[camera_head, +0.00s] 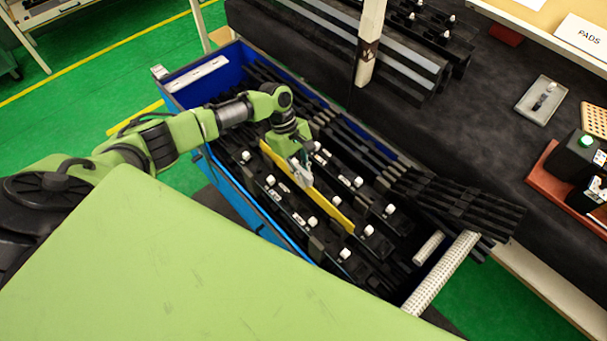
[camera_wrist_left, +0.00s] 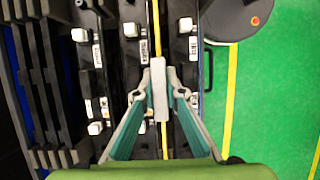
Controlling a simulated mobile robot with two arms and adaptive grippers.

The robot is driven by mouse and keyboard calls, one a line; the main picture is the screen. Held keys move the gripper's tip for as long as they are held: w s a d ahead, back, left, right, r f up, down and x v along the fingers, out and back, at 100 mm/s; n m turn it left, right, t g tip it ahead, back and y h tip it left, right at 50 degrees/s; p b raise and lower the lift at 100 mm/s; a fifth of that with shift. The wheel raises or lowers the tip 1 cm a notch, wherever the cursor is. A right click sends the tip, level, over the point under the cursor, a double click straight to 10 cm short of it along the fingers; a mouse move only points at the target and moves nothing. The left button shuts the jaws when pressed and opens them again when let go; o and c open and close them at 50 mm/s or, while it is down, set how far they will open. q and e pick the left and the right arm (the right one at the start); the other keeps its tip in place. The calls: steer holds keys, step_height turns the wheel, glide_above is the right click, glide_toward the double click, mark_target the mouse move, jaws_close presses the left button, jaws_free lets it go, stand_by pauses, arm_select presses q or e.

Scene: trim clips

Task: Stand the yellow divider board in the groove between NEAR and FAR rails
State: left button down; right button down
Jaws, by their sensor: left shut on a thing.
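The yellow divider board (camera_head: 333,205) is a long, thin strip standing on edge among the black rails in the blue crate (camera_head: 184,83). In the left wrist view the board (camera_wrist_left: 156,35) shows edge-on as a narrow yellow line between rails with white knobs and small labels. My left gripper (camera_head: 301,174) is shut on the board near its middle; its fingertips (camera_wrist_left: 158,92) pinch it in the wrist view. Black rails (camera_head: 292,208) lie on both sides of the board. The label words are too small to read. I cannot tell whether the board's lower edge sits in the groove. My right gripper is out of view.
A stack of dark slats (camera_head: 455,200) leans over the crate's right side. A white perforated roll (camera_head: 440,272) lies at its front right end. A post (camera_head: 369,40) rises behind the crate.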

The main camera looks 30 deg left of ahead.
mark_target(304, 190)
arm_select(q)
steer(key=shift+f+b, duration=1.15)
steer(key=shift+f, duration=1)
steer(key=c, duration=2)
jaws_free()
steer(key=shift+w+a+r, duration=0.1)
steer(key=shift+a+r, duration=0.05)
steer(key=shift+r, duration=0.15)
steer(key=v, duration=1.1)
steer(key=shift+r, duration=0.15)
